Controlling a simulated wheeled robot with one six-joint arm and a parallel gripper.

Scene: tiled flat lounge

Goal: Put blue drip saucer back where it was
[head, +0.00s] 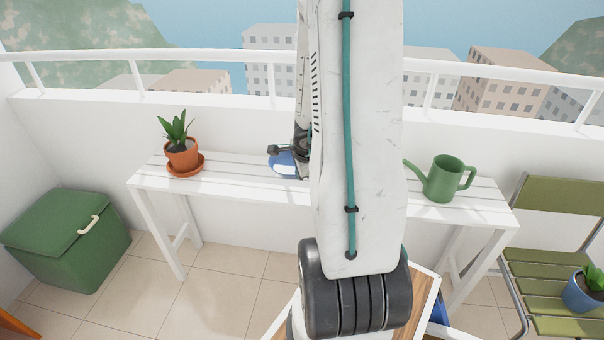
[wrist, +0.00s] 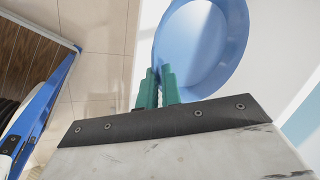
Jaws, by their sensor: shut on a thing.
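The blue drip saucer (head: 284,164) is at the white slatted bench, partly hidden behind my arm in the head view. In the wrist view the saucer (wrist: 205,45) is a round, shallow blue dish, and the green fingers of my gripper (wrist: 160,86) are shut on its near left rim. The saucer is over the white bench top; I cannot tell whether it touches it. In the head view my gripper is largely hidden by my arm.
On the white bench (head: 240,183), a potted plant on a terracotta saucer (head: 186,165) stands left and a green watering can (head: 443,180) right. A green box (head: 65,240) is at left. A green chair (head: 545,262) at right bears a blue pot with a plant (head: 582,293).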

